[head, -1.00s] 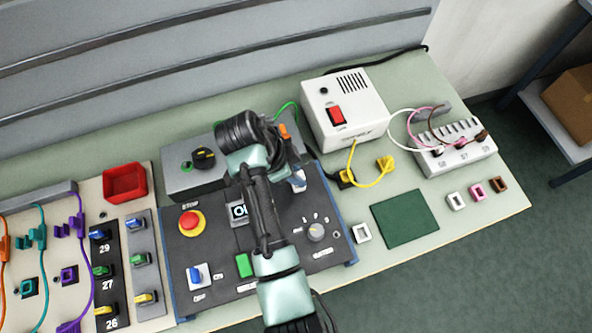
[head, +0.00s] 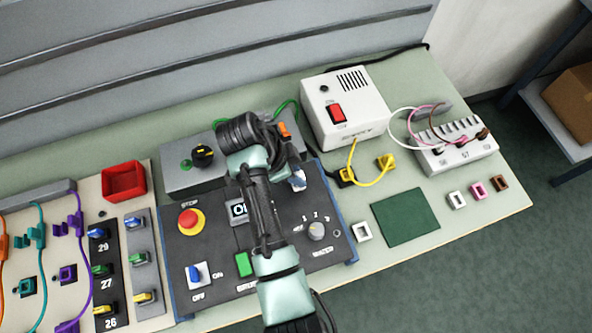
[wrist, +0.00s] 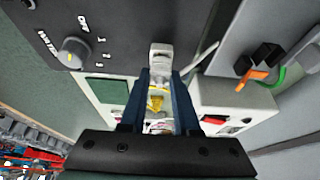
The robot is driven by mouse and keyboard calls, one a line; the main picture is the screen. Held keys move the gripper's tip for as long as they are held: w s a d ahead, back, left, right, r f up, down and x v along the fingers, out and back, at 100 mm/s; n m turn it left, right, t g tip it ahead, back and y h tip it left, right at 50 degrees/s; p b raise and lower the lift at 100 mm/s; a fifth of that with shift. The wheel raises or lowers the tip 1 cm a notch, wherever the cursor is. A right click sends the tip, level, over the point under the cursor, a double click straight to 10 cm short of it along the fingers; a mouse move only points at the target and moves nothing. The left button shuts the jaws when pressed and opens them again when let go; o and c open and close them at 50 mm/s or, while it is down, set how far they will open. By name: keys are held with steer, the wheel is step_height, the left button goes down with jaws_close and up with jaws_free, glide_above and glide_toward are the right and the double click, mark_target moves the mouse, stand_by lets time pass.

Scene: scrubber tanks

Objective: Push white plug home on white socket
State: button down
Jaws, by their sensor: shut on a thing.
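In the head view, a white and blue patch (head: 299,181) shows there beside my gripper, partly covered by my arm.
The water knob (head: 316,231) and green button (head: 243,264) are on the panel. An orange plug with a green cable (wrist: 260,74) is close by. A white box with a red switch (head: 350,122) stands to the right.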

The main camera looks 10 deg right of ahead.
steer(key=shift+f, duration=0.45)
steer(key=shift+c, duration=0.4)
jaws_free()
steer(key=shift+r, duration=0.15)
step_height(320, 180, up, 8)
steer(key=p, duration=0.7)
steer(key=shift+r, duration=0.2)
steer(key=shift+f, duration=0.1)
